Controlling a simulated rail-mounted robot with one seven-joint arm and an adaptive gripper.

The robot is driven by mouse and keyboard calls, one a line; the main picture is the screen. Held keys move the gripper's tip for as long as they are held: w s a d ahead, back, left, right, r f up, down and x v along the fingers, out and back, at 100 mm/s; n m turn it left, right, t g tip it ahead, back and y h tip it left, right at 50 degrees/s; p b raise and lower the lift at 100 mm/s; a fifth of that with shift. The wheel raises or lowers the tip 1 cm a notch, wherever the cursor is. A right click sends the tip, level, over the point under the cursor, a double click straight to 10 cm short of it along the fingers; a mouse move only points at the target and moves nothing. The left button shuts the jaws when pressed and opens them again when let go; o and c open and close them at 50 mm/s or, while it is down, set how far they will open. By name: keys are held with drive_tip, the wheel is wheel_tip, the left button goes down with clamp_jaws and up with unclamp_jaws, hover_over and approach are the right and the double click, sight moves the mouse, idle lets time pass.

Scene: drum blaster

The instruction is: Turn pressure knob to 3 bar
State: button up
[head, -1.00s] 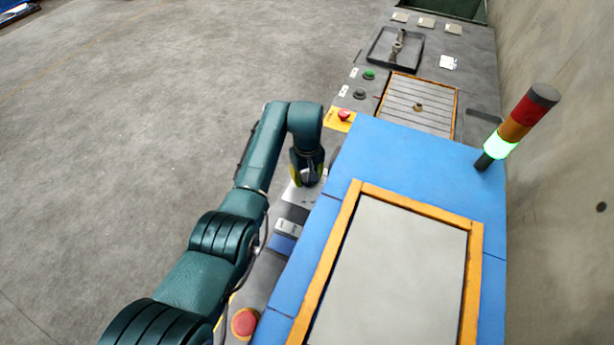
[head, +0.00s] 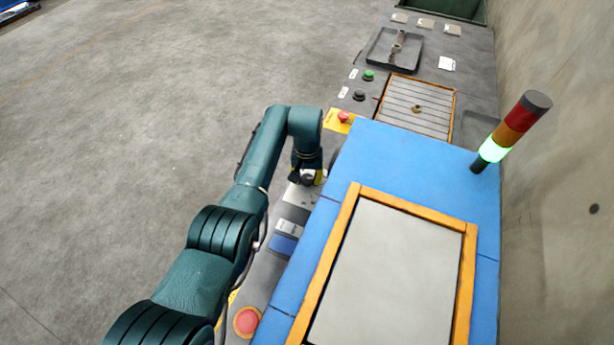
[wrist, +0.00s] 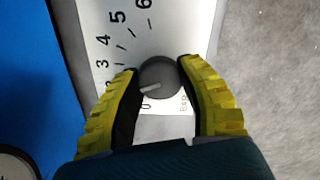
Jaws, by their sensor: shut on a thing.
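The pressure knob (wrist: 160,76) is a dark grey round knob in the wrist view. Its pale pointer line aims left and slightly down, below the 2 and above the 0; any mark at its end is partly hidden by a finger. The white dial plate (wrist: 150,35) carries black numbers, with 3, 4, 5 and 6 visible on the left and upper side. My gripper (wrist: 158,72) has its yellow-ribbed fingers on either side of the knob, shut on it. In the head view my gripper (head: 308,178) is over the panel strip, and the knob is hidden there.
The blue machine housing (head: 400,150) stands close on the right of the gripper. A red button (head: 247,321) is at the near end of the strip, and another (head: 343,117) on a yellow plate lies beyond the gripper. Open floor (head: 150,110) is on the left.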

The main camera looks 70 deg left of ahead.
sight(307, 179)
drive_tip(key=m, duration=0.4)
drive_tip(key=shift+f+m, duration=0.2)
drive_tip(key=shift+m, duration=0.1)
drive_tip(key=shift+s, duration=0.1)
idle(0.4)
drive_tip(key=o, duration=1.2)
drive_tip(key=shift+r, duration=0.15)
wheel_tip(307, 179, up, 12)
